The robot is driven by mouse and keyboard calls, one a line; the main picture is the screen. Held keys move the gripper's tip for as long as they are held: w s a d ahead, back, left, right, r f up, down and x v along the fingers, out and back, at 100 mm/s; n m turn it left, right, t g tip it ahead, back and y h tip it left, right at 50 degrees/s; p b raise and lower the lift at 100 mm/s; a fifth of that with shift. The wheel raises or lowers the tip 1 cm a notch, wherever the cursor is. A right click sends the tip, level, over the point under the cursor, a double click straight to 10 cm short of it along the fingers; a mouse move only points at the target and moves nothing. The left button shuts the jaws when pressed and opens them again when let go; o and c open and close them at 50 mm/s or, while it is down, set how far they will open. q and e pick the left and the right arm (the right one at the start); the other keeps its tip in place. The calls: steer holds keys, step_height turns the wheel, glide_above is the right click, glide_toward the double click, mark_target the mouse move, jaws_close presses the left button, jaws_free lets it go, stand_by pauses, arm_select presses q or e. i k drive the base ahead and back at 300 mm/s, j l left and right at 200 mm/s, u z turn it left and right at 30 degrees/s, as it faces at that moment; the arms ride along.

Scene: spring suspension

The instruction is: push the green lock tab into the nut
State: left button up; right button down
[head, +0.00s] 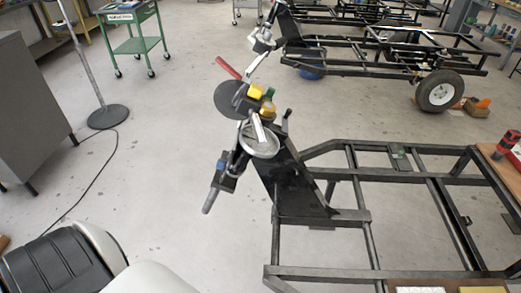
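In the head view a suspension assembly hangs on the left side of the near black frame, beside a dark upright plate (293,178). A round light-grey part (259,141) sits at its middle. Just above it is a cluster with yellow pieces (256,90) and a small green piece (270,93). The green piece may be the lock tab, but it is too small to be sure. I cannot make out the nut, or whether the green piece touches it. Neither of my grippers can be made out.
The near black frame (352,216) fills the lower right, with a red object (507,143) at its right. A dark disc (230,98) lies behind the cluster. A stand base (108,115), green cart (137,46) and grey cabinet (33,112) stand left. Floor left of the assembly is mostly clear.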

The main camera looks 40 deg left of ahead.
mark_target(270, 92)
steer(key=u, duration=1.4)
